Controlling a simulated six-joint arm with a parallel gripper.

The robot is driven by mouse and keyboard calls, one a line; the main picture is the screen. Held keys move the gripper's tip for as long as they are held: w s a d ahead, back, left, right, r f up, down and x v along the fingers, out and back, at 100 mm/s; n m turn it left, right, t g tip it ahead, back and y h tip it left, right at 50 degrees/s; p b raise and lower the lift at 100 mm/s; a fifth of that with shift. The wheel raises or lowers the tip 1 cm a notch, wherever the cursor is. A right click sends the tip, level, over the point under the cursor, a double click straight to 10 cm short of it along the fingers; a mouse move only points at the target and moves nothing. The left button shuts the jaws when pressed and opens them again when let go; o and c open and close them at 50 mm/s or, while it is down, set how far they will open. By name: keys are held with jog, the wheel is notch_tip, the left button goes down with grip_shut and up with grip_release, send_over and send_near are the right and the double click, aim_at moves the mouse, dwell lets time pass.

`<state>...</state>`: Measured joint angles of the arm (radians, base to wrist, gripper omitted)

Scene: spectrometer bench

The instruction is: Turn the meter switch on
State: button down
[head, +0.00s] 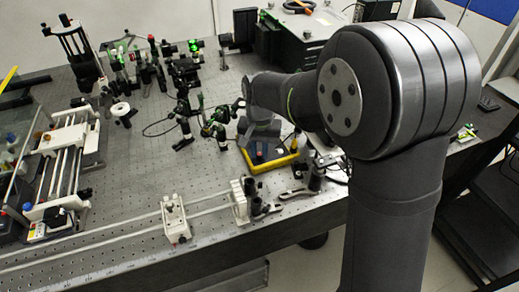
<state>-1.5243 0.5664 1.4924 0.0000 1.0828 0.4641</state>
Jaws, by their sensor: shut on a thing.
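A yellow-edged unit (270,166), which looks like the meter, lies near the front edge of the perforated bench, at the picture's centre. My gripper (259,147) points down at it from above, with its fingertips at the unit's upper face. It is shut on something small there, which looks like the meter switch. My gripper and wrist hide much of that face. The switch's setting cannot be read, and the fingers are small in this view.
Optical mounts (185,110) with green parts stand behind and left of the gripper. White blocks on a rail (177,218) stand front left. A small black mount (316,178) stands close right of the meter. The bench (110,195) is bare at centre left.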

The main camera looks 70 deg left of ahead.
aim_at(260, 153)
dwell(0.3)
jog(key=c, duration=1.3)
grip_release()
jog(key=shift+c, duration=0.2)
jog(key=shift+r, duration=0.1)
notch_tip(260, 153, up, 17)
jog(key=shift+r, duration=0.15)
notch_tip(260, 153, down, 18)
jog(key=shift+r, duration=0.25)
jog(key=shift+r, duration=0.1)
